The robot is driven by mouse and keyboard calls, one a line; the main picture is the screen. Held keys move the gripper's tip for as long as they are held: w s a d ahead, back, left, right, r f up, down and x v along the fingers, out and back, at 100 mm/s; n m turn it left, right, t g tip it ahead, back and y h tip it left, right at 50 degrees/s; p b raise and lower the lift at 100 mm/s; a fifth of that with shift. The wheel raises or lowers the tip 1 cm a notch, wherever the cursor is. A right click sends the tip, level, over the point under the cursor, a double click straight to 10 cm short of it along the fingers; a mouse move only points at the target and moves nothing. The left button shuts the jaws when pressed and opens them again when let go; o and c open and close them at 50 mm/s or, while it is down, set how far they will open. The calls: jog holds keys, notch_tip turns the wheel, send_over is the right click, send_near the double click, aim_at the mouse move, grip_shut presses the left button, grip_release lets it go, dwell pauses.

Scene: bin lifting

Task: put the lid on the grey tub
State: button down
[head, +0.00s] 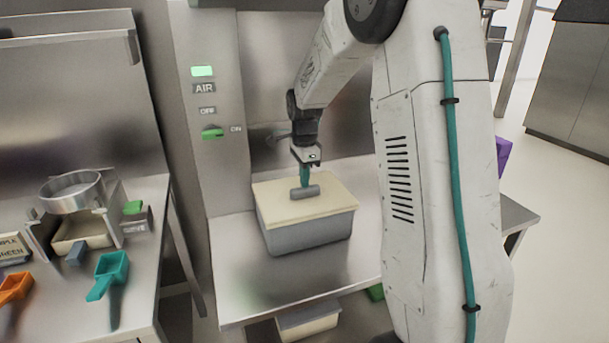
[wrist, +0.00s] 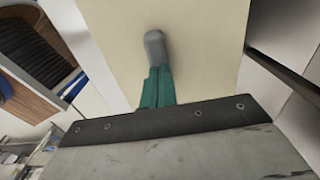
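The grey tub (head: 310,236) stands on the steel bench in the head view. The cream lid (head: 275,205) lies over its top and looks level, with no clear gap along the near edge. A grey bar handle (head: 312,192) is on the lid's top. My gripper (head: 304,180) points down at the handle, its teal fingers close together on it. In the wrist view the fingers (wrist: 157,90) meet the handle (wrist: 155,48) above the cream lid (wrist: 205,50). The fingertips are partly hidden by the handle. The tub is not visible in the wrist view.
A steel panel (head: 208,130) with a green light and switch stands behind the bench. Another bench at left holds a round sieve (head: 72,190), a teal scoop (head: 108,272) and an orange scoop (head: 14,288). A lower cream-topped bin (head: 308,320) is under the bench.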

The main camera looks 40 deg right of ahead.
jog(key=shift+f, duration=0.3)
jog(key=shift+r, duration=0.1)
jog(key=shift+r, duration=3.45)
jog(key=shift+s+a+f+n, duration=0.1)
jog(key=shift+s+f+n, duration=0.05)
jog(key=shift+n, duration=0.75)
jog(key=s+a+r+n, duration=0.1)
jog(key=s+a+n, duration=0.5)
jog(key=s, duration=0.5)
jog(key=s+a+r+n+t, duration=0.1)
jog(key=s+a+r+n, duration=0.1)
jog(key=s+a+n, duration=0.4)
jog(key=s+a+r+n, duration=0.1)
jog(key=s+a+n, duration=0.5)
jog(key=s, duration=0.9)
jog(key=shift+s+r+n, duration=0.2)
jog(key=shift+s+n, duration=0.2)
jog(key=shift+n, duration=0.3)
